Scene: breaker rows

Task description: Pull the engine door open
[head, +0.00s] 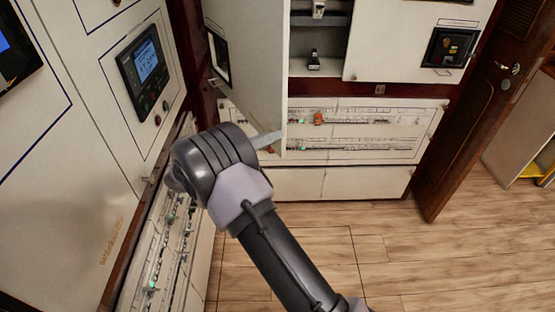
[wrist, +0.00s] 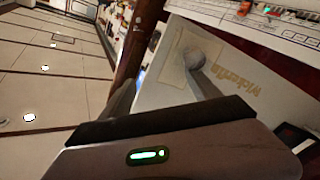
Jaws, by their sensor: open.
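A white cabinet door (head: 258,70) with a black latch panel (head: 218,56) stands swung out at the upper middle of the head view. I take it to be the engine door, though no label on it is readable. Shelves (head: 318,48) inside the cabinet show to its right. My gripper (head: 266,139) is open near the door's lower part, mostly hidden behind my wrist. I cannot tell whether it touches the door. In the wrist view, my dark gripper body fills the bottom, and nothing is seen held.
A white panel with a lit display (head: 149,62) and a breaker row (head: 165,245) stands close on the left. Another breaker row (head: 360,125) is below the open cabinet. A brown wooden door (head: 490,100) stands ajar at right. The wooden floor (head: 400,255) is clear.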

